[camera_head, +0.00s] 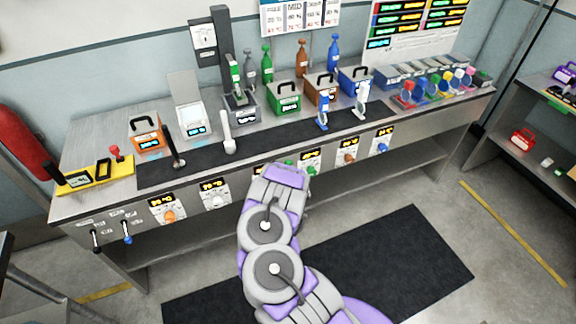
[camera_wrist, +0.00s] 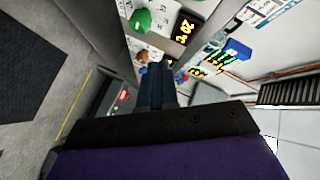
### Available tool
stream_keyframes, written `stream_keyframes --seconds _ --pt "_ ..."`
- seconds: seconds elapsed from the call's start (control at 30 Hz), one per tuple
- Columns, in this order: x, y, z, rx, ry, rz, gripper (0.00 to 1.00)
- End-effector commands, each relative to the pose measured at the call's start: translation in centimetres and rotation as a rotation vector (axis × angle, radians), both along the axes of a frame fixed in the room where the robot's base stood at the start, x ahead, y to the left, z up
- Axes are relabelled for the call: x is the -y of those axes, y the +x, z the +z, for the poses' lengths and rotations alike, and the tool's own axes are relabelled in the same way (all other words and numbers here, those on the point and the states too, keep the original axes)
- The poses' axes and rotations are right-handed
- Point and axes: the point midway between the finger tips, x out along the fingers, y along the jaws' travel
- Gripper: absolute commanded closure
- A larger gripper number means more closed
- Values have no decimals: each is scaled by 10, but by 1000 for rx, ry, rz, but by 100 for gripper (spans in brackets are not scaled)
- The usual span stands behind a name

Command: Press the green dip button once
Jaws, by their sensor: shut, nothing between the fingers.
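The green module (camera_head: 284,99) stands on the back of the bench. Below it on the bench's front face is a panel with a yellow-lit display and a green control (camera_head: 310,170). A large green knob or button shows in the wrist view (camera_wrist: 141,20), beside a lit display (camera_wrist: 184,27); I cannot tell which control is the dip button. My gripper (camera_wrist: 156,72) is shut and empty, pointing along the panel face, apart from the green control as far as I can see. In the head view my arm hides the gripper and part of the panel row.
The steel bench (camera_head: 100,170) carries an orange module (camera_head: 146,128), a brown module (camera_head: 320,88) and a blue module (camera_head: 356,80). Orange (camera_head: 169,216) and white (camera_head: 215,201) controls sit left of my arm. A dark mat (camera_head: 400,255) lies on the open floor in front.

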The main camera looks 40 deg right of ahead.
Motion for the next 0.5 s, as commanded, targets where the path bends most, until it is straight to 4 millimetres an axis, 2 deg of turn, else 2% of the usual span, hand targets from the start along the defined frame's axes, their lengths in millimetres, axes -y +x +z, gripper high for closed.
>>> stream_keyframes --seconds 0.23,0.5 --pt "3 7 -2 0 1 2 100" --pt "10 38 -3 1 0 1 100"
